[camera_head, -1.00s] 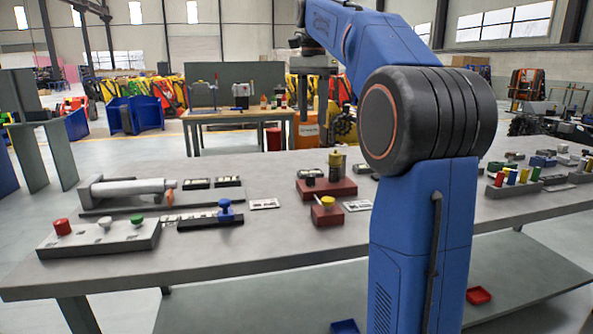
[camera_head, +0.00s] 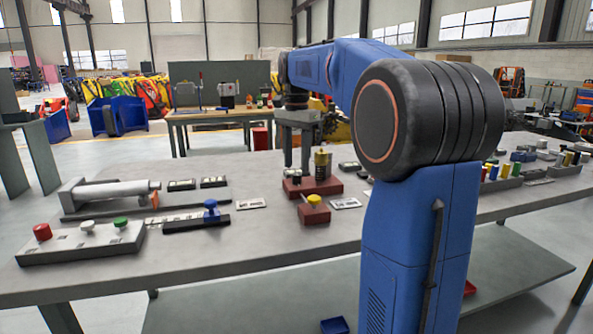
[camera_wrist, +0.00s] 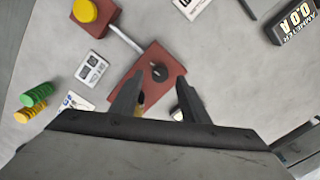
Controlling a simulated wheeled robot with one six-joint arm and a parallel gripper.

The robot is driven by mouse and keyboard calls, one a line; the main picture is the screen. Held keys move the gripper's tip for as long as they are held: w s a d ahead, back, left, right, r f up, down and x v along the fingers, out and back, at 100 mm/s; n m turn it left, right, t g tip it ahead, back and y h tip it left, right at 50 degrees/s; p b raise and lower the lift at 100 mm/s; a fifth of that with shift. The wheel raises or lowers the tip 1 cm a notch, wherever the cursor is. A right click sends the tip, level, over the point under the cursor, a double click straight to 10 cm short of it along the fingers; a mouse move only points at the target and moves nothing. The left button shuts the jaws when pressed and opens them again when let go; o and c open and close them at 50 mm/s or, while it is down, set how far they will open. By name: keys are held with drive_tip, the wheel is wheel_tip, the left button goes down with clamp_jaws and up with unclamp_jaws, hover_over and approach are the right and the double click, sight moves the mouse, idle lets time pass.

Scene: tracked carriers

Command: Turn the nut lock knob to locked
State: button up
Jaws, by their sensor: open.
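A dark red base (camera_wrist: 165,62) bears a small black knob (camera_wrist: 159,72) with a light mark and a brass cylinder (camera_head: 322,164). A rod joins it to a smaller red block (camera_head: 314,214) with a yellow knob (camera_wrist: 85,10). I cannot tell from any label which knob is the nut lock. My gripper (camera_wrist: 160,82) is open and empty. In the wrist view its two fingers point toward the black knob, which shows between their tips. In the head view my gripper (camera_head: 296,152) is above the base, left of the cylinder. The left finger partly hides the cylinder in the wrist view.
Printed cards (camera_head: 251,203) lie beside the blocks. To the left are a slider with a blue knob (camera_head: 211,208), a button box (camera_head: 82,244) and a grey cylinder fixture (camera_head: 110,190). A dark meter (camera_wrist: 293,22) is at the wrist view's upper right.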

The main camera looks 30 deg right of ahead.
sight(297, 174)
drive_tip(key=shift+f, duration=1.65)
clamp_jaws()
drive_tip(key=c, duration=1.1)
unclamp_jaws()
